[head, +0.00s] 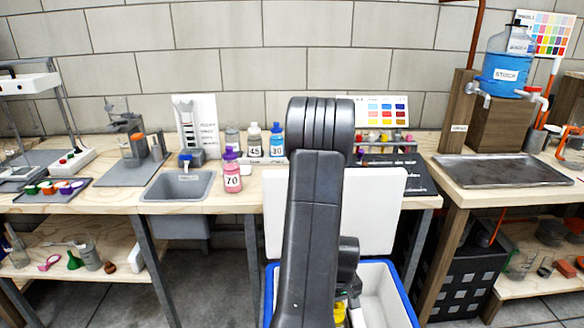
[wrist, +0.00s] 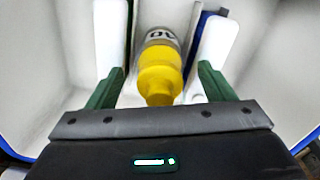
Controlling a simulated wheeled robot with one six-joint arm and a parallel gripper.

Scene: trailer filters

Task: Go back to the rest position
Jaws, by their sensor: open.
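My arm reaches down in front of the bench in the head view, over a white cooler with a blue rim (head: 405,300). In the wrist view my gripper (wrist: 160,82) is open, its two green fingers apart. A bottle with a yellow cap (wrist: 160,75) lies or stands between and beyond the fingers, with a gap on each side. Its label is only partly readable. A bit of yellow (head: 339,314) shows beside my arm in the head view. The fingers are hidden there by the arm.
The cooler's white lid (head: 385,205) stands raised behind my arm. Its white inner walls (wrist: 45,60) flank the gripper. On the bench are a pink bottle marked 70 (head: 232,172), other bottles, a sink (head: 178,186) and a colour rack (head: 385,140). A metal tray (head: 500,171) is right.

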